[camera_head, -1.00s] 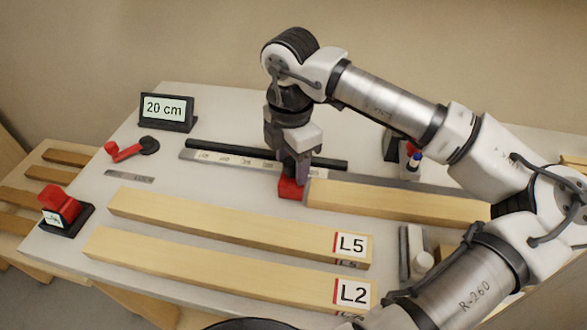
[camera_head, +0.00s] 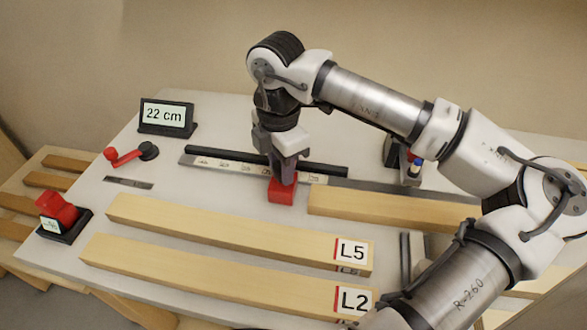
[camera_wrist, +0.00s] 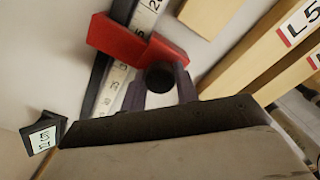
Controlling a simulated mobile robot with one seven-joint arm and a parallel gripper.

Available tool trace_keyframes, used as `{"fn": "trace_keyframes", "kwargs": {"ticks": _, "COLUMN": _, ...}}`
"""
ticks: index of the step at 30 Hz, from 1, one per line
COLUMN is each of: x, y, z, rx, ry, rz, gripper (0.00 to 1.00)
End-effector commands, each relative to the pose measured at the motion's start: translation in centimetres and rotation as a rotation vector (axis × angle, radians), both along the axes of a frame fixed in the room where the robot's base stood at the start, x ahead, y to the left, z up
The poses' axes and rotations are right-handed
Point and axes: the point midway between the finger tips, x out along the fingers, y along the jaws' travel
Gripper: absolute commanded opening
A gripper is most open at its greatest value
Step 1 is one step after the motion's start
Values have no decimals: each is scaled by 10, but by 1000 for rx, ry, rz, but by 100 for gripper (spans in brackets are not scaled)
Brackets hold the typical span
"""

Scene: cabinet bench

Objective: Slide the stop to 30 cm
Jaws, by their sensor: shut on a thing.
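The red stop (camera_head: 281,191) sits on the silver ruled scale (camera_head: 225,166) along the black rail (camera_head: 325,169). In the wrist view the red stop (camera_wrist: 120,42) lies across the scale (camera_wrist: 115,85), with a round black knob (camera_wrist: 160,77) on it. My gripper (camera_head: 285,172) is shut on the stop, with its two fingers either side of the knob in the wrist view (camera_wrist: 160,88). The display (camera_head: 166,115) at the back left reads 22 cm. The exact mark under the stop is too small to read.
A wooden board (camera_head: 390,208) lies right of the stop, with a gap between. Boards labelled L5 (camera_head: 230,232) and L2 (camera_head: 210,277) lie in front. A red-handled crank (camera_head: 128,157) and a red switch (camera_head: 60,209) are at the left. Left of the stop, the scale is clear.

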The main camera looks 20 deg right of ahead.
Motion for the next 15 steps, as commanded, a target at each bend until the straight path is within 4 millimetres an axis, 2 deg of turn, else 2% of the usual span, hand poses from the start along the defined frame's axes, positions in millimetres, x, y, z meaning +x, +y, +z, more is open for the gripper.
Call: {"fn": "trace_keyframes", "kwargs": {"ticks": 15, "x": 18, "y": 26, "z": -1, "rx": 0, "ry": 0, "rz": 1, "gripper": 18}}
